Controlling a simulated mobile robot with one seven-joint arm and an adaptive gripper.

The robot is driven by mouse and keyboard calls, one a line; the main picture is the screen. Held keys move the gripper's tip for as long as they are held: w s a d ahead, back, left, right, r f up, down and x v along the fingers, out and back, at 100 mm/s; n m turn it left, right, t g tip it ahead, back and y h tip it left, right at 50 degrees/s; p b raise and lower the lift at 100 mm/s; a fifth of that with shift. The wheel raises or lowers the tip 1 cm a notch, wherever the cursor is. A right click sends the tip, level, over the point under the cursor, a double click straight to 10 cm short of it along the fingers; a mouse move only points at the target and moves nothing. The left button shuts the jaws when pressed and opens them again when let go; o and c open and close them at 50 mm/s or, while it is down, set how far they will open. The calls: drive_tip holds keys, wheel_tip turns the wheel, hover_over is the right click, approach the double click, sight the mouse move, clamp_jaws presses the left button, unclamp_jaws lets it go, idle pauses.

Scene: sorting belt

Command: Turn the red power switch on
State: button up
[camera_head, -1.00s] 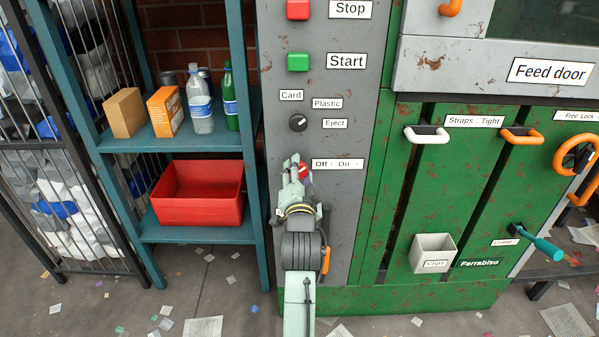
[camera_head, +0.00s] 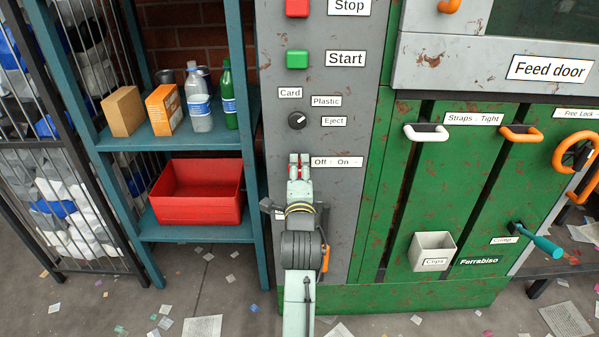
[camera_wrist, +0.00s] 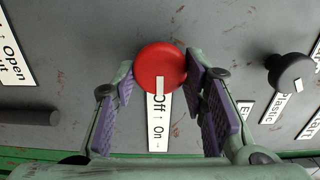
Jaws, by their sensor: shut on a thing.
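The red power switch (camera_wrist: 160,66) is a round red knob with a white mark, seen between my fingers in the wrist view. The white mark points down in that picture, along the "Off : On" label (camera_wrist: 158,125). My gripper (camera_wrist: 161,82) is shut on the knob, with a purple pad at each side of it. In the head view my gripper (camera_head: 299,160) is at the grey panel, just left of the "Off : On" label (camera_head: 336,162), and its fingers hide most of the knob.
Above on the grey panel (camera_head: 350,220) are a black selector knob (camera_head: 297,121), a green Start button (camera_head: 298,59) and a red Stop button (camera_head: 297,7). A teal shelf (camera_head: 250,140) with a red bin (camera_head: 198,205) stands at the left.

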idle(0.3)
drive_tip(key=o, duration=1.1)
drive_tip(key=shift+o, duration=0.2)
drive_tip(key=s, duration=0.7)
drive_tip(key=shift+s, duration=0.25)
